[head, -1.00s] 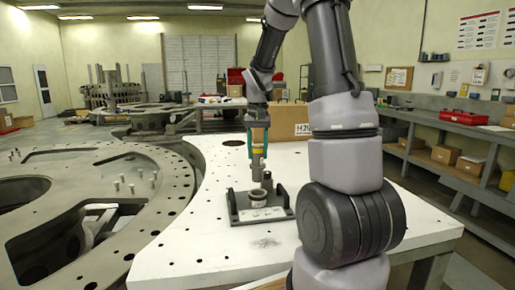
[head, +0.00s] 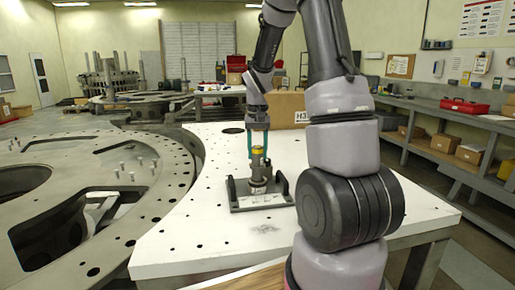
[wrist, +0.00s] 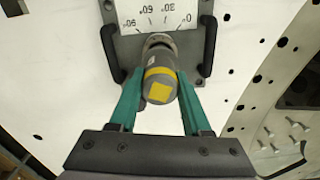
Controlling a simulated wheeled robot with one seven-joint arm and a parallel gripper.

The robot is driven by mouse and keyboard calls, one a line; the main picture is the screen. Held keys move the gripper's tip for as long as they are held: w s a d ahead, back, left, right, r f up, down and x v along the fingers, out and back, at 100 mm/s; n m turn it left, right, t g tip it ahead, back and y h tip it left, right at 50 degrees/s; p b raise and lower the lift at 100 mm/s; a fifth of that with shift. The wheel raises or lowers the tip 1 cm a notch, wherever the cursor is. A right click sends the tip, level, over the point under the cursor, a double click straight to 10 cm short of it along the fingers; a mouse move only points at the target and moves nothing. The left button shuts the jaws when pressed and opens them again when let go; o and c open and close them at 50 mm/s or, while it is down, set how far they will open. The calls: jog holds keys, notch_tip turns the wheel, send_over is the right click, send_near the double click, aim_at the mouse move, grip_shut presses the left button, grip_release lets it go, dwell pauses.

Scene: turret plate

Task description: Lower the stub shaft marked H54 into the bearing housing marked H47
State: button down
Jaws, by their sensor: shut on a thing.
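The stub shaft (head: 258,168) is a grey cylinder with a yellow band, upright over the bearing housing (head: 240,204). The housing is a dark grey block with a round collar and two upright black side handles, on the white table. My gripper (head: 258,154) is shut on the shaft; its teal fingers flank it in the wrist view (wrist: 160,85). The shaft's lower end meets the collar; how deep it sits inside cannot be told. The housing's white scale plate (wrist: 155,14) shows numbers in the wrist view. No H54 or H47 marking is readable.
The white table (head: 200,235) has several small holes and free room around the housing. A cardboard box (head: 288,108) stands behind it. A large grey ring plate (head: 150,205) with upright pins lies to the left. A shelf bench (head: 440,125) runs along the right wall.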

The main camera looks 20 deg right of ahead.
aim_at(257, 162)
jog(key=shift+f, duration=2.15)
jog(key=shift+c, duration=1.4)
grip_release()
notch_tip(257, 162, up, 11)
jog(key=shift+f, duration=0.15)
